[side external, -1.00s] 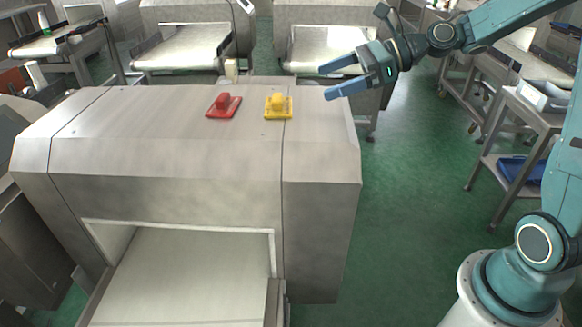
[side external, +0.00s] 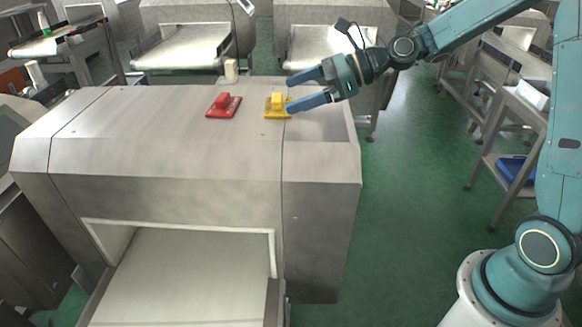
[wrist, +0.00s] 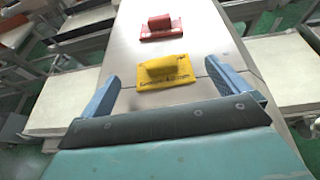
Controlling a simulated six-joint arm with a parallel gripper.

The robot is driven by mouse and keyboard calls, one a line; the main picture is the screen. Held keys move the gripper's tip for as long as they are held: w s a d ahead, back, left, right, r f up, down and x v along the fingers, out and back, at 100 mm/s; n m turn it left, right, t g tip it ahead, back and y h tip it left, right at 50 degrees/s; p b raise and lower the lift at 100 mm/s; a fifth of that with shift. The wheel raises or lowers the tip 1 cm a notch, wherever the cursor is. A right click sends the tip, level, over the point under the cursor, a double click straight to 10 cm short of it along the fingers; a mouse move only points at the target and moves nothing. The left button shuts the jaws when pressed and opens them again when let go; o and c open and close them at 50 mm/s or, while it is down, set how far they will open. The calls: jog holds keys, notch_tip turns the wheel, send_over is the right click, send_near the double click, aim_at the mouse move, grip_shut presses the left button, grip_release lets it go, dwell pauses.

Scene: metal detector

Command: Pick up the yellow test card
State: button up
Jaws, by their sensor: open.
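The yellow test card (side external: 275,112) lies flat on top of the metal detector housing (side external: 160,150), with a raised yellow grip on it. In the wrist view the yellow card (wrist: 164,73) is ahead of my gripper, roughly centred between the fingers, with dark print along its near edge. My gripper (side external: 289,95) is open and empty, its blue fingers reaching in from the right, with the tips at the card's right side. In the wrist view my gripper (wrist: 162,85) shows one finger on each side. Whether a finger touches the card cannot be told.
A red test card (side external: 223,106) with a similar grip lies left of the yellow one, and farther ahead in the wrist view (wrist: 161,27). A small pale container (side external: 231,70) stands behind the housing. The housing top around the cards is otherwise clear.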

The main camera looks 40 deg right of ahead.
aim_at(281, 97)
jog(key=shift+x, duration=2.4)
jog(key=shift+d, duration=0.1)
jog(key=c, duration=1)
